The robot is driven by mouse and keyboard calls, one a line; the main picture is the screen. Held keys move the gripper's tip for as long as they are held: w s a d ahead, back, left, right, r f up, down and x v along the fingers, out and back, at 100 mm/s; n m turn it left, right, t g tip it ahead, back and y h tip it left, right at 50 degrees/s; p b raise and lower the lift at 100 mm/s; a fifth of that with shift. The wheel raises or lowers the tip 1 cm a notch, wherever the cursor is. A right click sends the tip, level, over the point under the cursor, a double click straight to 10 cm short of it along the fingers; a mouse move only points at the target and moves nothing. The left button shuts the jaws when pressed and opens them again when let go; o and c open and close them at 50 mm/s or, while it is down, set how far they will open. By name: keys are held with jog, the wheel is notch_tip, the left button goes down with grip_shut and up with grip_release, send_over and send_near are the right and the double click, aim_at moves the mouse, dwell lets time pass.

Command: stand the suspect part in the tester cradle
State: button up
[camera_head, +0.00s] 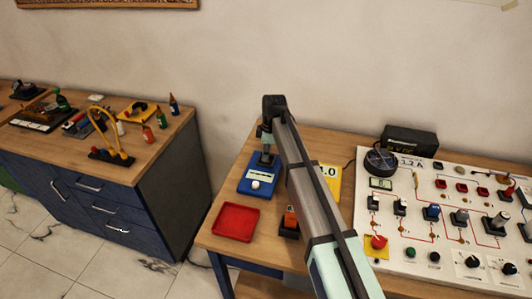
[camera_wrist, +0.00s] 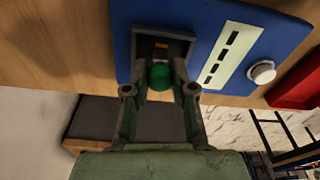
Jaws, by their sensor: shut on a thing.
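The tester is a blue box with a pale strip and a white knob; it stands on the right-hand wooden bench in the head view (camera_head: 258,187). In the wrist view its blue top (camera_wrist: 215,20) carries a dark square cradle (camera_wrist: 183,47). My gripper (camera_wrist: 160,90) is shut on a green round-ended part (camera_wrist: 160,76), presumably the suspect part. The part lines up with the cradle opening, where a small orange patch shows. Its far end is hidden, so I cannot tell whether it touches the cradle. In the head view my gripper (camera_head: 266,150) is over the tester's back end.
A red tray (camera_head: 236,222) lies in front of the tester. An orange-topped block (camera_head: 290,219) is right of the tray, partly behind my arm. A white circuit panel (camera_head: 400,240) fills the right. The left bench (camera_head: 150,150) holds bottles and tools.

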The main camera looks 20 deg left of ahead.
jog(key=o, duration=0.9)
jog(key=shift+o, duration=0.2)
notch_tip(320, 180, up, 12)
jog(key=d+b, duration=0.1)
jog(key=b, duration=0.1)
jog(key=shift+w+d+b, duration=0.15)
jog(key=shift+d+b, duration=0.1)
jog(key=shift+b, duration=0.15)
